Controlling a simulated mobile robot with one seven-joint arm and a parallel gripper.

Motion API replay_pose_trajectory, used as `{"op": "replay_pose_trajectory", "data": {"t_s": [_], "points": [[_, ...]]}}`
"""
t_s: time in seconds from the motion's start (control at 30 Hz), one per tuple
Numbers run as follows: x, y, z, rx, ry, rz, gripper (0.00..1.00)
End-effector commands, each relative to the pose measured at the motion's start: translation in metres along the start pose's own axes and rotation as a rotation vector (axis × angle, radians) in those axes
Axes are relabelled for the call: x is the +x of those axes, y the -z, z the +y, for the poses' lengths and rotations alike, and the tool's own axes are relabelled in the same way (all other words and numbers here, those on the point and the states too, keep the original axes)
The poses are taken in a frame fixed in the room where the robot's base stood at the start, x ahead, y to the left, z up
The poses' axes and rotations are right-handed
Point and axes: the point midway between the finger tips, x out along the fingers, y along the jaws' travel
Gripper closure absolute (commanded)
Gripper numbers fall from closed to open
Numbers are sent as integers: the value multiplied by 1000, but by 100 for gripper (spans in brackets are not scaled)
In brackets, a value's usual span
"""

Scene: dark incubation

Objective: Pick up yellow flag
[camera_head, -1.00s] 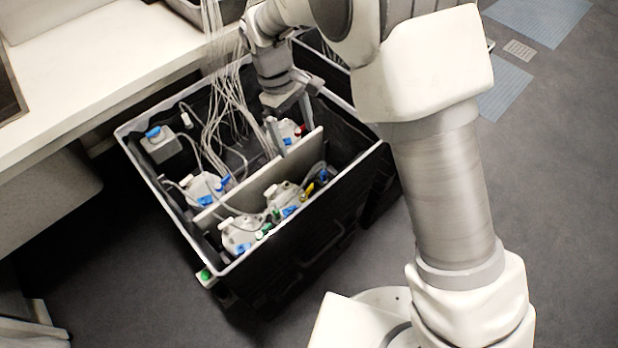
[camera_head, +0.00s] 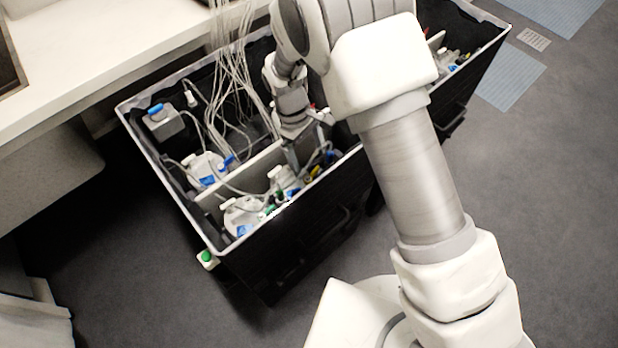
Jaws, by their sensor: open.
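A small yellow piece, which looks like the yellow flag (camera_head: 315,171), shows among the white bottles in the front compartment of the black bin (camera_head: 285,262). A dark blue piece lies close beside it. My gripper (camera_head: 293,158) points down into the bin just left of the yellow flag, over the divider and the bottle there. Its jaws are open and hold nothing that I can see. The fingertips are small and partly hidden by the bottle and tubes.
White bottles with blue and green fittings (camera_head: 243,215) crowd the front compartment. A pale divider (camera_head: 240,185) splits the bin lengthwise. Thin white tubes (camera_head: 232,80) hang into the back compartment. A white counter (camera_head: 80,75) stands at the left. My arm hides the bin's middle right.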

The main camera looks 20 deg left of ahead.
Motion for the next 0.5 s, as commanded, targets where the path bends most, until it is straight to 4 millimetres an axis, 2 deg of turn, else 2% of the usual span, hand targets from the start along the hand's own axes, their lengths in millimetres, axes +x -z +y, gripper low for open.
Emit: {"op": "replay_pose_trajectory", "data": {"t_s": [0.3, 0.5], "points": [[45, 6, -1, 1, 1, -3, 0], [49, 6, 0, 0, 1, -1, 0]]}}
